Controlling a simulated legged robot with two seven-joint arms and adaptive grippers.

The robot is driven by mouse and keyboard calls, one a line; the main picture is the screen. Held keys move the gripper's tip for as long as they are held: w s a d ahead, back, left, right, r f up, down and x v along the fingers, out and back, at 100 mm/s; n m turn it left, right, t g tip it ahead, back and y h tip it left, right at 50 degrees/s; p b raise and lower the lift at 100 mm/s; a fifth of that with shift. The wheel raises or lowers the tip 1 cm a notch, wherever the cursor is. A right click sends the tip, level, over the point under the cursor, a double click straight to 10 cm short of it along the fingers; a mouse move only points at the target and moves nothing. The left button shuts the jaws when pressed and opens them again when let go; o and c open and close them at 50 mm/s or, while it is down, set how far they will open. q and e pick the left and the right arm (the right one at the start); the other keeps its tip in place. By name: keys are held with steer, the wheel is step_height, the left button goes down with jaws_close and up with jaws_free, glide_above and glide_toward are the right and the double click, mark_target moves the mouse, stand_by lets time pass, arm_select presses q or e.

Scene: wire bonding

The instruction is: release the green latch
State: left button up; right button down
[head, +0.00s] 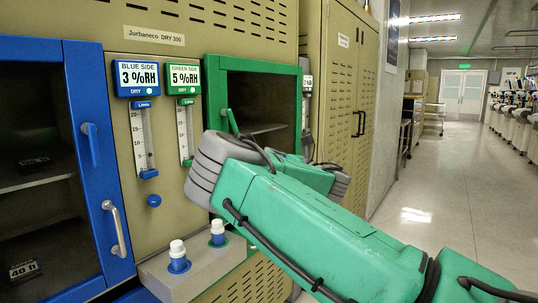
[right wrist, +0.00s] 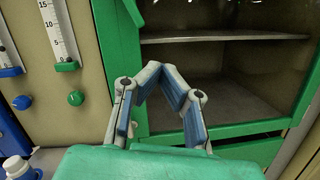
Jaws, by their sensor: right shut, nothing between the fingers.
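The green latch (head: 229,121) is a small lever on the left upright of the green cabinet frame (head: 256,64), tilted in the head view. In the right wrist view a slanted green piece (right wrist: 133,12), which looks like the latch's lower end, shows at the top of the frame's left upright. In the head view my right arm hides the fingers. My left gripper is not in view.
The blue cabinet door (head: 83,90) with its blue latch (head: 91,144) and metal handle (head: 115,228) stands at left. Two flow meters hang between the cabinets. A grey ledge (head: 195,272) with two white-capped fittings sits below. The aisle floor (head: 430,190) at right is clear.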

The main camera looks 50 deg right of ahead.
steer(key=w+a+m+g+h+p, duration=0.2)
steer(key=a+m+g+h+p, duration=0.2)
steer(key=a+m+h+p, duration=1.25)
steer(key=w+d+r+y, duration=0.1)
steer(key=w+d, duration=0.1)
steer(key=d, duration=0.1)
steer(key=w+d+r+m+y, duration=0.1)
steer(key=w+d, duration=0.2)
steer(key=d, duration=0.1)
steer(key=w+d+r+m+y+b, duration=0.1)
steer(key=w+d+r+y, duration=0.1)
steer(key=w+d, duration=0.1)
steer(key=shift+d+m, duration=0.15)
steer(key=shift+m, duration=0.1)
steer(key=shift+w+r, duration=0.1)
steer(key=shift+r, duration=0.45)
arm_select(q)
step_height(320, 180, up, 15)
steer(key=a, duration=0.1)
